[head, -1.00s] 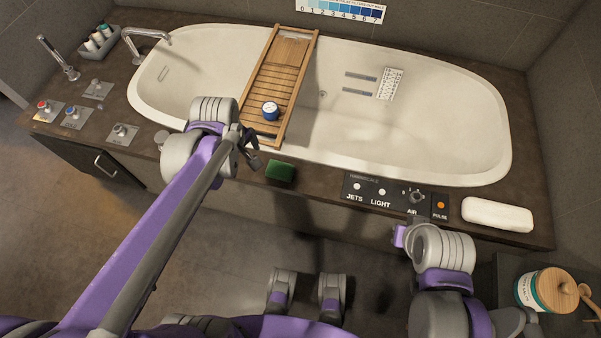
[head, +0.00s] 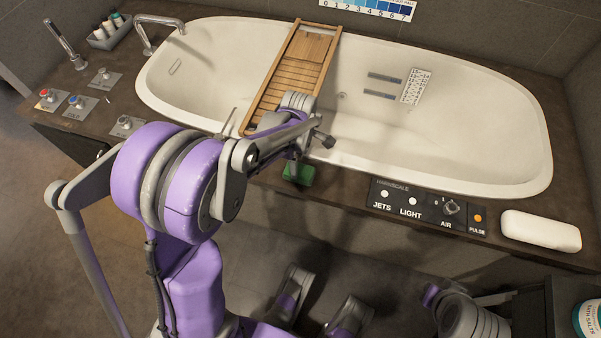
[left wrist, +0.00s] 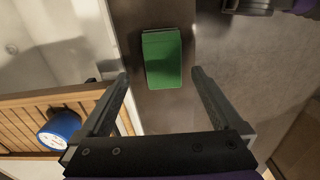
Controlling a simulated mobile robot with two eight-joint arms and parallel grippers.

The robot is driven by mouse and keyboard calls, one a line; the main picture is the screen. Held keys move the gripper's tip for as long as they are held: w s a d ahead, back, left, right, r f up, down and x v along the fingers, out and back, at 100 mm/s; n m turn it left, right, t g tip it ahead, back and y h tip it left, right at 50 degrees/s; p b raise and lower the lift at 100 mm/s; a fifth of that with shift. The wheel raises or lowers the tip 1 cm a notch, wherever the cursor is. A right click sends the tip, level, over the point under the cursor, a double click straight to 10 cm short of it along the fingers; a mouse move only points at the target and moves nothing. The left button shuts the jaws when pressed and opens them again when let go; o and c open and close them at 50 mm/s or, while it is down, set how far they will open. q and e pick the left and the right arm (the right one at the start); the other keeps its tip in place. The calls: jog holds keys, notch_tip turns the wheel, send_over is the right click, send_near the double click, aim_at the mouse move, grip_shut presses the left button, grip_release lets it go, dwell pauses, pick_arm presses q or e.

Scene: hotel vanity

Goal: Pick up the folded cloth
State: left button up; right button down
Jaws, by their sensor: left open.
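The folded cloth (head: 305,174) is a small green block on the dark ledge at the front of the bathtub, partly hidden by my left gripper in the head view. In the left wrist view the cloth (left wrist: 162,58) lies flat, with a layered edge at its top. My left gripper (head: 292,170) points down over it. In the left wrist view its two fingers (left wrist: 160,74) are spread, one on each side of the cloth's near end, with gaps on both sides. The jaws are empty.
A wooden bath tray (head: 297,70) spans the tub (head: 450,130); a blue jar (left wrist: 60,130) stands on it, close to my left gripper. A control panel (head: 425,208) and a white bar (head: 541,230) lie right of the cloth. Tap controls (head: 78,102) are at left.

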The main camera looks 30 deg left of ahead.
aim_at(299, 170)
pick_arm(q)
jog(key=f, duration=0.1)
jog(key=f+b, duration=0.1)
jog(key=f, duration=0.3)
jog(key=shift+s+f+b, duration=0.25)
jog(key=shift+b, duration=0.05)
jog(key=c, duration=1.4)
jog(key=shift+o, duration=0.2)
jog(key=shift+r, duration=0.1)
notch_tip(299, 170, up, 10)
jog(key=p, duration=0.2)
jog(key=shift+p, duration=0.35)
jog(key=o, duration=0.7)
jog(key=c, duration=0.6)
jog(key=shift+o, duration=0.2)
jog(key=shift+d, duration=0.1)
